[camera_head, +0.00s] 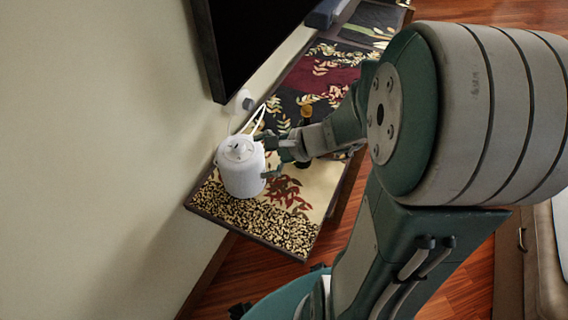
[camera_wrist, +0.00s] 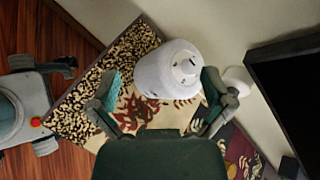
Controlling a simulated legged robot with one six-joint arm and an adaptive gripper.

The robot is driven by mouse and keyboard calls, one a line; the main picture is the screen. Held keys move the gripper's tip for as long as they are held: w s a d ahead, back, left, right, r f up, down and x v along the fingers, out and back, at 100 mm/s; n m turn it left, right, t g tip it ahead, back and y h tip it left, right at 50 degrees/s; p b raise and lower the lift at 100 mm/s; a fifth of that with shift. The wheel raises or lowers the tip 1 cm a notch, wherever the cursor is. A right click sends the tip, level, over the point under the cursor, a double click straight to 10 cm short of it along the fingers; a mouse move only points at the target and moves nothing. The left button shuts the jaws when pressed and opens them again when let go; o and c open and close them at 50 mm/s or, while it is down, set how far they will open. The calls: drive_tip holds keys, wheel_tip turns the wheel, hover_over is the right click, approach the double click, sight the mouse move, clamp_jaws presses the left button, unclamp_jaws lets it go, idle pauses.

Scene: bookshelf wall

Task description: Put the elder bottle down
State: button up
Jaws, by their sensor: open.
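A white lidded pot (camera_head: 240,172) with a raised handle stands upright on the patterned runner of the low bench. It also shows in the wrist view (camera_wrist: 167,72). My gripper (camera_head: 268,158) is open beside the pot, and its fingers spread to either side of it in the wrist view (camera_wrist: 160,88). I cannot tell whether they touch it. A dark bottle with a golden-brown top (camera_head: 306,111) stands on the bench behind my gripper, with its middle hidden. It may be the elder bottle; no label is readable.
The narrow bench (camera_head: 262,223) runs along the pale wall, with clear space at its near end. A black screen (camera_head: 245,40) hangs above it. A small white round object (camera_head: 240,102) is by the wall. Wooden floor (camera_head: 262,272) lies beside the bench.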

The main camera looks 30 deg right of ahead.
drive_tip(key=s+r+n+g+h, duration=0.1)
drive_tip(key=s+r+n+h, duration=0.8)
drive_tip(key=n, duration=0.8)
drive_tip(key=s+a+r, duration=0.1)
drive_tip(key=s, duration=0.2)
drive_tip(key=shift+r, duration=0.35)
drive_tip(key=shift+d, duration=0.1)
